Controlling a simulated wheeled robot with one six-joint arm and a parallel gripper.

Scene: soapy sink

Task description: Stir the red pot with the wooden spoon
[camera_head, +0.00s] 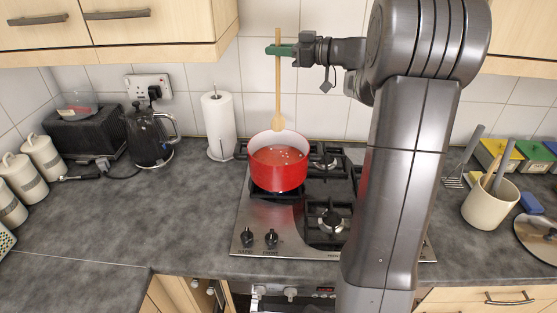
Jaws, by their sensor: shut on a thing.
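The red pot (278,172) stands on the left back part of the gas hob, with a reddish liquid and small pale bits inside. My gripper (279,50) has green fingers and is shut on the upper handle of the wooden spoon (278,95). The spoon hangs upright, head down. In the picture its head overlaps the pot's far inner wall, above the liquid's surface; how far down it reaches is hard to tell from this one view.
The steel hob (262,215) is set in the dark counter (160,215). A paper towel roll (219,125) and a black kettle (152,137) stand left of the pot. A utensil crock (490,203) stands right. Wall cupboards (120,30) hang at upper left. The counter at front left is clear.

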